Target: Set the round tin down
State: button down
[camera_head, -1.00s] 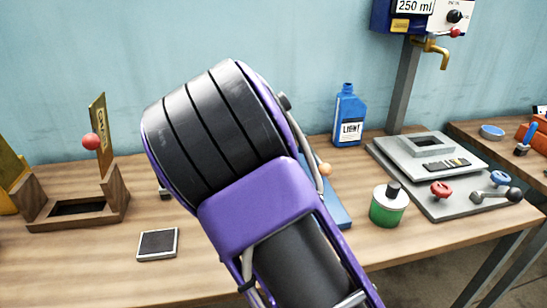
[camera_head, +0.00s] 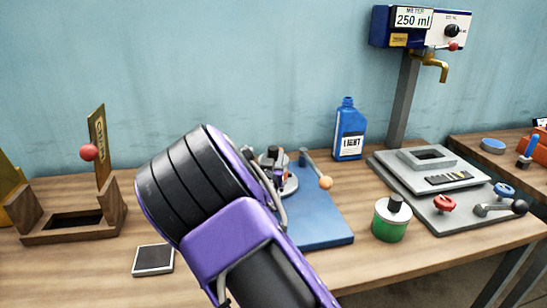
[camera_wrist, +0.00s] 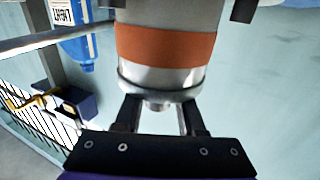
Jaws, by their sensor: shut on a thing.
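In the wrist view my gripper (camera_wrist: 160,106) is shut on a round metal tin (camera_wrist: 165,48) with an orange band. The tin's far end runs out of the picture, so I cannot see what is beyond it. In the head view my forearm hides the tin and most of my gripper. A device with a blue base (camera_head: 318,228), a grey round part and a lever with an orange ball stands just right of my arm. A green tin (camera_head: 389,222) with a white top and black knob stands on the table.
A blue bottle (camera_head: 350,132) stands at the back. A grey plate (camera_head: 460,207) with knobs lies at the right, under a meter with a brass tap (camera_head: 430,65). A wooden holder (camera_head: 75,235) and a dark square pad (camera_head: 153,259) are at the left. The table's front right is clear.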

jog(key=c, duration=0.5)
grip_release()
jog(key=shift+p, duration=0.4)
